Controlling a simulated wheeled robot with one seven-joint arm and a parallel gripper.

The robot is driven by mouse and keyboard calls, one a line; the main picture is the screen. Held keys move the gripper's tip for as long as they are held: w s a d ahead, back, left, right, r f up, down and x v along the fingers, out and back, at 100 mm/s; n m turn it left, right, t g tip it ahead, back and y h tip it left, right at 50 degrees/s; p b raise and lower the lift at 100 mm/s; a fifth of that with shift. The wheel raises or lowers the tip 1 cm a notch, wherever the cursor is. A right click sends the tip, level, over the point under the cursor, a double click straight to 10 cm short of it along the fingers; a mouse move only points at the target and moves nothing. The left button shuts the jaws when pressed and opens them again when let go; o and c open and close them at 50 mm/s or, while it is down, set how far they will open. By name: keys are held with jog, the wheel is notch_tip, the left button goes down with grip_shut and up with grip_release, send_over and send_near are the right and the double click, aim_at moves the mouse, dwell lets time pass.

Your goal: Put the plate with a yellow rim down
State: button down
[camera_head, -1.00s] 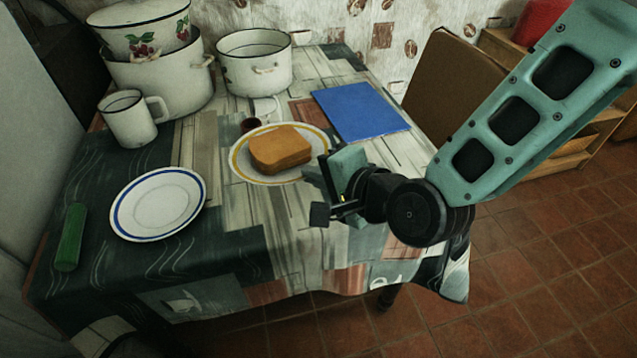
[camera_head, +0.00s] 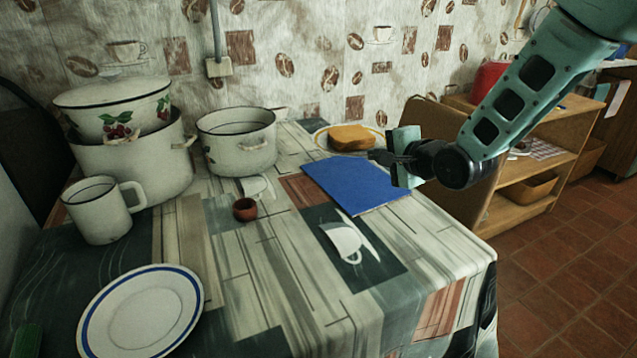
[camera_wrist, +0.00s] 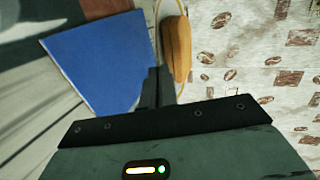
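The white plate with a yellow rim (camera_head: 320,139) is at the far end of the table, behind the blue board, with a slice of bread (camera_head: 351,137) on it. My gripper (camera_head: 378,156) is at the plate's right, near edge, its fingers close together on the rim. In the wrist view the fingers (camera_wrist: 159,86) meet the edge of the plate (camera_wrist: 160,24), which shows nearly edge-on beside the bread (camera_wrist: 178,47). The fingers hide part of the rim. I cannot tell whether the plate touches the tabletop.
The blue board (camera_head: 356,184) lies just in front of the plate. The table's front right (camera_head: 400,255) is clear.

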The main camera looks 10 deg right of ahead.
aim_at(376, 198)
jog(key=f, duration=0.3)
jog(key=w+d+f+b, duration=0.1)
jog(key=f, duration=0.2)
jog(key=f+b, duration=0.1)
jog(key=f, duration=0.2)
jog(key=shift+w+d+f, duration=0.15)
jog(key=shift+w+f, duration=0.05)
jog(key=shift+f, duration=0.1)
jog(key=shift+f+b, duration=0.2)
jog(key=shift+b, duration=0.1)
jog(key=c, duration=2)
grip_release()
